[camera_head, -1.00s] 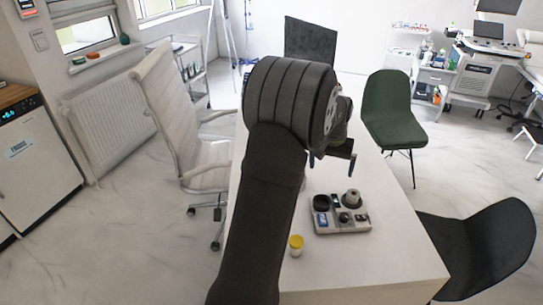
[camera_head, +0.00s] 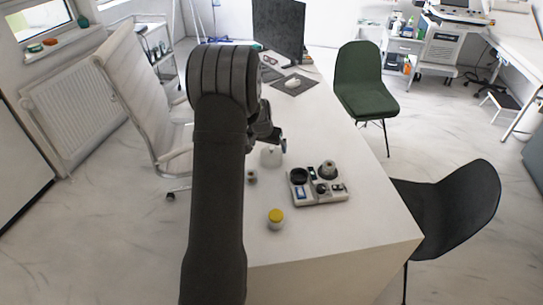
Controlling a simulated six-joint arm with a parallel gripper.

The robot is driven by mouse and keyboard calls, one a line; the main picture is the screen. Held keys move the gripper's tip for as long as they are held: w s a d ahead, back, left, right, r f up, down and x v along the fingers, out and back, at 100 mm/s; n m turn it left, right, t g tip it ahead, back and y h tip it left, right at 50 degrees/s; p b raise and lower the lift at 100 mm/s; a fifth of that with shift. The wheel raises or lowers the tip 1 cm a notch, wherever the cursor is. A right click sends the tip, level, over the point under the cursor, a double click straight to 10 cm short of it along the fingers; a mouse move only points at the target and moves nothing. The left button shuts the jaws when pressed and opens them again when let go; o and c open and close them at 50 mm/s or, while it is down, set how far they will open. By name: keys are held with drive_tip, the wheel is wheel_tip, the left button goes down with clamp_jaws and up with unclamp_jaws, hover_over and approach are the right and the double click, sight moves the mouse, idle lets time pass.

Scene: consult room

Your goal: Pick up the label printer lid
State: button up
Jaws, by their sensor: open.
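I cannot make out a label printer lid for certain. A grey tray (camera_head: 333,199) on the white table holds several small parts: a dark ring-shaped piece (camera_head: 299,176), a grey and dark knob-like piece (camera_head: 328,169) and a blue-and-white piece (camera_head: 303,192). My gripper (camera_head: 277,140) is open, above the table, beyond and left of the tray. It is partly hidden by my own arm. A whitish object (camera_head: 271,158) stands just below it in the picture; I cannot tell what it is or whether they touch.
A yellow-lidded cup (camera_head: 276,217) and a small grey item (camera_head: 252,176) stand on the white table (camera_head: 345,240). A monitor (camera_head: 279,30) and a mouse (camera_head: 292,83) on a dark pad are at the far end. Chairs flank the table. The table's near right is clear.

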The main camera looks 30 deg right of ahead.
sight(270, 149)
drive_tip(key=shift+d+x, duration=0.2)
drive_tip(key=shift+x, duration=3.6)
drive_tip(key=shift+r, duration=0.1)
drive_tip(key=c, duration=1)
